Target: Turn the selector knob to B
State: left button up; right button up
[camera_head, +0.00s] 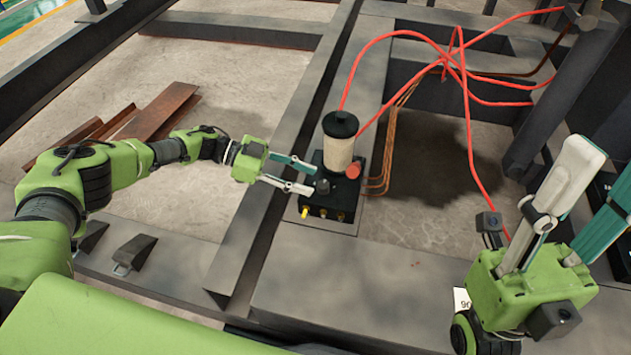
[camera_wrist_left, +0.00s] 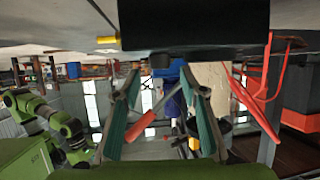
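A black control box (camera_head: 330,212) sits on the grey steel frame. A dark selector knob (camera_head: 322,186) stands on its top, near the left side; its marks are too small to read. A red button (camera_head: 352,171) is to the knob's right. My left gripper (camera_head: 312,179) reaches in from the left, its two fingers apart and their tips at or just short of the knob. I cannot tell whether they touch it. In the left wrist view the fingers (camera_wrist_left: 163,80) are spread below the dark box (camera_wrist_left: 195,22). My right gripper (camera_head: 602,165) is open and empty at the right.
A cream cylinder with a black cap (camera_head: 340,142) stands on the box behind the knob. Brass and yellow fittings (camera_head: 305,212) line its front. Red hoses (camera_head: 468,110) and copper lines (camera_head: 388,150) run behind. Rusty beams (camera_head: 160,110) lie on the floor at left.

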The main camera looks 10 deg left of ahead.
pick_arm(q)
jog(key=v, duration=0.8)
